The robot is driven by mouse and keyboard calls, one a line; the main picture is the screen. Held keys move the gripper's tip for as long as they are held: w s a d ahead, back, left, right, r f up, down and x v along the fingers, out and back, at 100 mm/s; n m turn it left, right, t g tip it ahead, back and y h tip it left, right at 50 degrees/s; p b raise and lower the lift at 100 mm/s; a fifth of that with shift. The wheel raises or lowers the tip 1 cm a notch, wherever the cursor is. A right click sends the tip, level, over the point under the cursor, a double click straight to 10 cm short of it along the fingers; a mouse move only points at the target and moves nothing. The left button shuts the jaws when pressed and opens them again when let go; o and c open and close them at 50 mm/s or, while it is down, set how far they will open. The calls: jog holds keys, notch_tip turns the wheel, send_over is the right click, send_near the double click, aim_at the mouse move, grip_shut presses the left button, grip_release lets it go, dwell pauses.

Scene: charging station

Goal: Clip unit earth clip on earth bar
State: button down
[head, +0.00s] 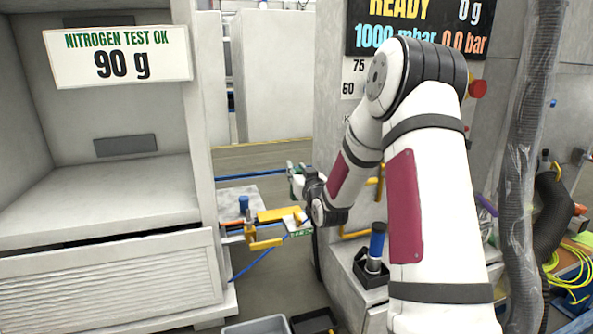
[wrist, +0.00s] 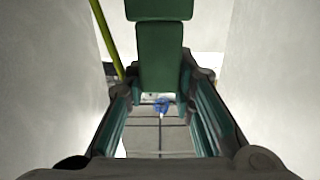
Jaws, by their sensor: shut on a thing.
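My gripper (head: 294,172) is at mid-picture in the head view, at the end of my outstretched arm, in the gap between the grey cabinet and the display column. In the wrist view its two fingers (wrist: 160,118) stand either side of a dark green block-like piece (wrist: 160,60), which I take to be the earth clip. The gripper is shut on it. A yellow-green cable (wrist: 106,40) runs beside the clip. The clip's jaws and any contact with a bar cannot be made out. I cannot pick out the earth bar for certain in either view.
A yellow-handled valve (head: 265,243) with a blue-capped fitting (head: 244,206) stands below and left of my gripper. The grey cabinet (head: 205,140) is left; the display column (head: 335,110) is right. A blue-handled tool (head: 377,243) stands in a black holder. Grey bins (head: 257,327) are below.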

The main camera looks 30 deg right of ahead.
jog(key=shift+f+b, duration=1.6)
jog(key=shift+f, duration=0.55)
jog(key=shift+b, duration=0.85)
jog(key=shift+f+b, duration=2)
jog(key=c, duration=1.3)
grip_release()
jog(key=shift+s, duration=0.1)
jog(key=v, duration=1.2)
